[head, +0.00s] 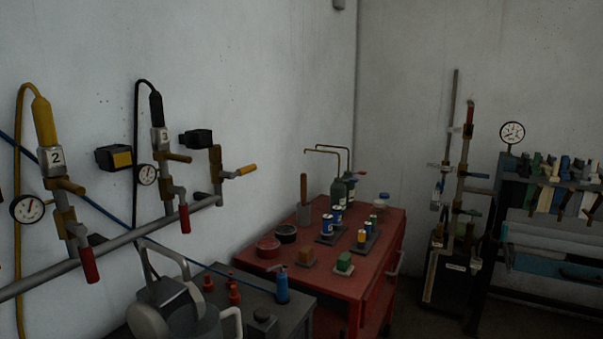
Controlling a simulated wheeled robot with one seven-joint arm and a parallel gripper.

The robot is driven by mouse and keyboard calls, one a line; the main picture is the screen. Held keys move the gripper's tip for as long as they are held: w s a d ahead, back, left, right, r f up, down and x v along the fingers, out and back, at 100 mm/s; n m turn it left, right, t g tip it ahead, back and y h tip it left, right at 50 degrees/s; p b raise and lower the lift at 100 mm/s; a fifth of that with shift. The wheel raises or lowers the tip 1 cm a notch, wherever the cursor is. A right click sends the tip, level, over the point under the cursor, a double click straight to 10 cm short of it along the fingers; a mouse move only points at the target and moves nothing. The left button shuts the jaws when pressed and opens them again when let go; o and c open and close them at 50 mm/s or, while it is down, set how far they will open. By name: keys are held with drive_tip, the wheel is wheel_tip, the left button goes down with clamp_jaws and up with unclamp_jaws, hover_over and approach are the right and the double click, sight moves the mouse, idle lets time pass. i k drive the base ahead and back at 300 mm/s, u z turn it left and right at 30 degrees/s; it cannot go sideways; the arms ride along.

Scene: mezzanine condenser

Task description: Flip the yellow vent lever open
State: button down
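A lever with a yellow grip (246,170) sticks out to the right from a brass-coloured valve (216,172) at the right end of the wall pipe (125,238). The lever lies near level, tilted slightly up toward its tip. From this view I cannot tell whether the valve is open or shut. Nothing touches the lever. My gripper is not in view.
Two valve stations with red-gripped levers (88,265) (184,218), gauges (27,208) and hoses stand left along the pipe. A grey bench (300,307) and a red cabinet (335,276) with cans and bottles stand below and right. The air around the yellow grip looks clear.

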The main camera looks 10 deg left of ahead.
sight(247, 168)
drive_tip(key=u, duration=0.05)
drive_tip(key=i, duration=0.55)
drive_tip(key=u, duration=0.8)
drive_tip(key=i, duration=0.4)
drive_tip(key=u, duration=0.4)
